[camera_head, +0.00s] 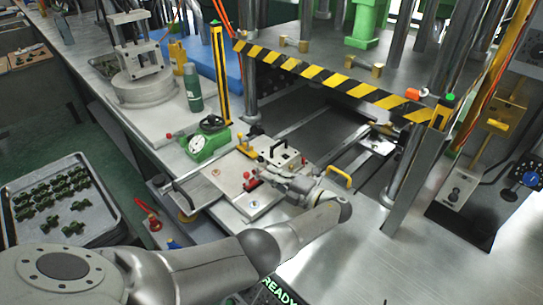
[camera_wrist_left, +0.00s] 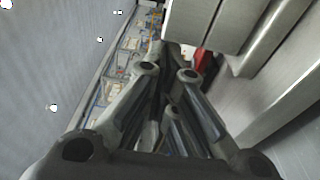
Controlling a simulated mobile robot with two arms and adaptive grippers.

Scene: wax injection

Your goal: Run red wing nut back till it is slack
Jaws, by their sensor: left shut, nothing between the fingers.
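My right gripper is not in view.
A yellow handle (camera_head: 339,176) stands right of the mold. A green dial gauge (camera_head: 208,140) and green bottle (camera_head: 193,88) stand behind left. A striped yellow-black bar (camera_head: 330,80) crosses above the press opening. A tray (camera_head: 105,228) of dark green parts is at left.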

